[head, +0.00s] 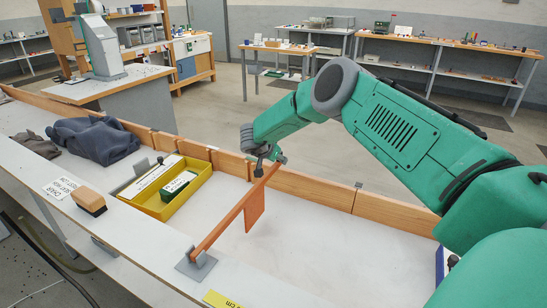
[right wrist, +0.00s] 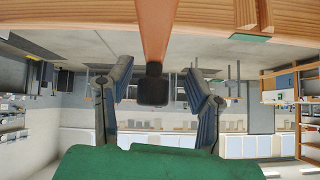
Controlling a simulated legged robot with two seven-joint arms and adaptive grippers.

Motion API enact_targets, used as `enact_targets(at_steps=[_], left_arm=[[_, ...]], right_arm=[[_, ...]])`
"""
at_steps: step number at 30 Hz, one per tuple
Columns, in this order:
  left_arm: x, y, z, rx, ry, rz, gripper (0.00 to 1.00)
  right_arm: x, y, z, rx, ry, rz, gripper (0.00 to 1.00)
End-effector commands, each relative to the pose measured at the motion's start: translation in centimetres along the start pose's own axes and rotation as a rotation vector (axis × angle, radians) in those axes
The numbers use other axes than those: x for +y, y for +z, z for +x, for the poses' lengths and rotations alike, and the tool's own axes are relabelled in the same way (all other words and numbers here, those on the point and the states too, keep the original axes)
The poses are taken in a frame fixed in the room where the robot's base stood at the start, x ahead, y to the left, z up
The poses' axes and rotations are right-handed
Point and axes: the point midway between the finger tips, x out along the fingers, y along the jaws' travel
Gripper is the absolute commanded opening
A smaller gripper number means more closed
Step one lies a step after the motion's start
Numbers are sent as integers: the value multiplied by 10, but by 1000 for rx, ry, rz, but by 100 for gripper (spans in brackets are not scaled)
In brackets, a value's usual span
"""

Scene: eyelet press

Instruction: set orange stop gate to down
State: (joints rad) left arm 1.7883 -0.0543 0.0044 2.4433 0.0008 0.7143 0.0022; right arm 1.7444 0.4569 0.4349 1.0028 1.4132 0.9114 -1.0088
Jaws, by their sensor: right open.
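The orange stop gate (head: 232,217) is a long bar with a flat orange plate hanging from it. It runs from a grey bracket (head: 196,264) at the bench's near edge towards the far wooden rail. How steeply it is tilted is hard to judge. My right gripper (head: 264,152) is at the bar's far end. In the right wrist view the bar (right wrist: 157,30) ends in a black knob (right wrist: 153,86), which lies between my open, spread fingers. The fingers look apart from the knob. My left gripper is not in view.
A yellow bin (head: 175,210) with boxes stands left of the gate. Dark cloth (head: 95,140) and a brown block (head: 89,199) lie farther left. A wooden rail (head: 310,187) edges the far side. The white bench surface right of the gate is mostly clear.

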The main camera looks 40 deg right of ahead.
Motion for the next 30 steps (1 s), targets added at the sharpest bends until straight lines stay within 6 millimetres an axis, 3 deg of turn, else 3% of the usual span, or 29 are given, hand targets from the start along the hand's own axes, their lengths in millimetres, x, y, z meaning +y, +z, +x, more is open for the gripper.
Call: enact_targets(at_steps=[5,18,23,30], left_arm=[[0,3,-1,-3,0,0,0],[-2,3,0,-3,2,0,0],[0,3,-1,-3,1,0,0],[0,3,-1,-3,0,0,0]], right_arm=[[-2,-1,-16,-1,-1,-1,46],[-8,6,-106,1,0,-8,46],[-8,7,-117,0,1,-7,46],[-7,7,-119,-1,2,-7,46]])
